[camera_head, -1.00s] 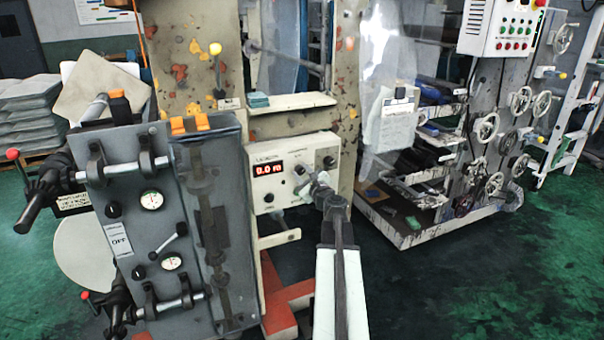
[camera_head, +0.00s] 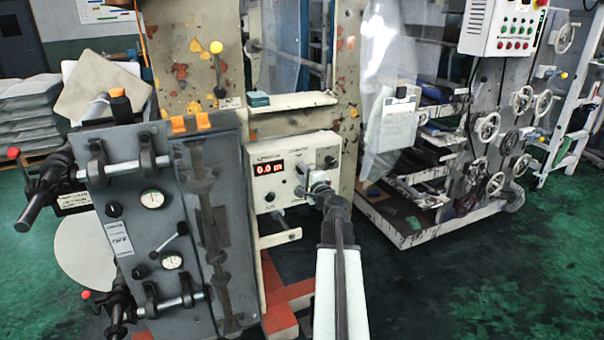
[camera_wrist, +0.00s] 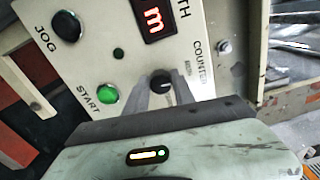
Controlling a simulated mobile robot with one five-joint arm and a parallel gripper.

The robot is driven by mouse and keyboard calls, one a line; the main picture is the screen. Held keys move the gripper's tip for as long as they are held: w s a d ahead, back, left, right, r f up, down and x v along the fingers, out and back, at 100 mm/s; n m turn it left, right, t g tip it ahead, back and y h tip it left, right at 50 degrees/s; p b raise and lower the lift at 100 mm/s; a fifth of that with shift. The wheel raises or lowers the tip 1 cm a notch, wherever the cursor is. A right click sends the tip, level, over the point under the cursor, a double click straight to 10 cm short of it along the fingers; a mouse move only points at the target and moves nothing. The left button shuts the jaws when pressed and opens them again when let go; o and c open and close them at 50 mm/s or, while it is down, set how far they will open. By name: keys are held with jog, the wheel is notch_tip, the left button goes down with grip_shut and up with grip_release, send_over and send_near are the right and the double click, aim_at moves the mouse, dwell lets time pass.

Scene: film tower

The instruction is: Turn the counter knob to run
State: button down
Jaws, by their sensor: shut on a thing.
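The counter panel (camera_head: 270,195) is a pale box with a red display (camera_head: 268,169) that reads 0.0 m. In the wrist view the black counter knob (camera_wrist: 161,84) sits beside the COUNTER label. My gripper (camera_wrist: 160,92) has its two pale fingers on either side of this knob and is shut on it. In the head view my gripper (camera_head: 318,180) is at the panel's right part and hides the knob. The knob's pointer direction and position marks are too small to tell.
In the wrist view a green START button (camera_wrist: 108,94) and a black JOG button (camera_wrist: 67,26) are left of the knob. A grey machine unit (camera_head: 150,230) with handles stands left of the panel. A frame (camera_head: 420,225) with rollers stands at right. Green floor is clear at lower right.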

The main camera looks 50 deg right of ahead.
jog(key=shift+a+n, duration=0.1)
jog(key=shift+n, duration=0.6)
jog(key=c, duration=1.1)
grip_release()
jog(key=v, duration=0.7)
jog(key=shift+s, duration=0.4)
